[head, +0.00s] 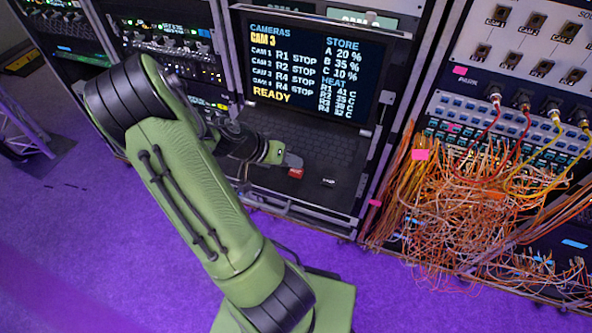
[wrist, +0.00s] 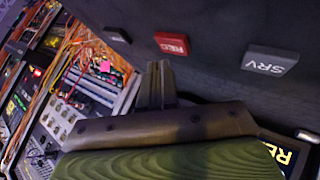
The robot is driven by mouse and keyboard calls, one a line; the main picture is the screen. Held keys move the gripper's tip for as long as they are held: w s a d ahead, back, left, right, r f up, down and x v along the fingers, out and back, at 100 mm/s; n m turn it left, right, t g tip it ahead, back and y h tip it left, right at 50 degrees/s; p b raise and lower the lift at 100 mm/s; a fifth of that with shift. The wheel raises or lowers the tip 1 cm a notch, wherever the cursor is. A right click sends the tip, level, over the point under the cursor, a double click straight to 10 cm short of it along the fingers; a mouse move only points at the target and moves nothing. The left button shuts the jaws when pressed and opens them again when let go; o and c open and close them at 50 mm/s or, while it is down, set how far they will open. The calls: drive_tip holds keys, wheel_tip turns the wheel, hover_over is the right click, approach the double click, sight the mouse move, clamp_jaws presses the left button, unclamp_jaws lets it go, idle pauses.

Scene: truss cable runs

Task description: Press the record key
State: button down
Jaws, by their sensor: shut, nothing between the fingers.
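The record key is a red block marked REC (wrist: 172,42), on a dark panel in the wrist view. In the head view the red key (head: 296,173) sits at the front of the console's keyboard, just below my gripper (head: 287,160). In the wrist view my gripper (wrist: 158,68) is shut and empty, its tips close to the red key with a small gap in the picture; I cannot tell whether they touch. The screen (head: 308,62) shows CAM 3 at the top, STOP on every camera line, and READY.
A grey SRV key (wrist: 269,60) and a dark key (wrist: 118,34) flank the red one in the wrist view. The dark key (head: 328,182) also shows in the head view. Tangled orange cables (head: 470,210) hang at the right.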

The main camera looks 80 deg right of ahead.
sight(292, 172)
drive_tip(key=shift+f, duration=0.1)
idle(0.7)
drive_tip(key=shift+f+b, duration=0.35)
drive_tip(key=shift+b, duration=0.25)
drive_tip(key=shift+f+b, duration=0.4)
drive_tip(key=shift+b, duration=0.05)
idle(0.3)
drive_tip(key=shift+r, duration=0.1)
drive_tip(key=shift+r+p, duration=0.55)
drive_tip(key=shift+r, duration=0.2)
wheel_tip(292, 172, up, 5)
drive_tip(key=p, duration=0.4)
drive_tip(key=shift+r, duration=0.1)
idle(1.8)
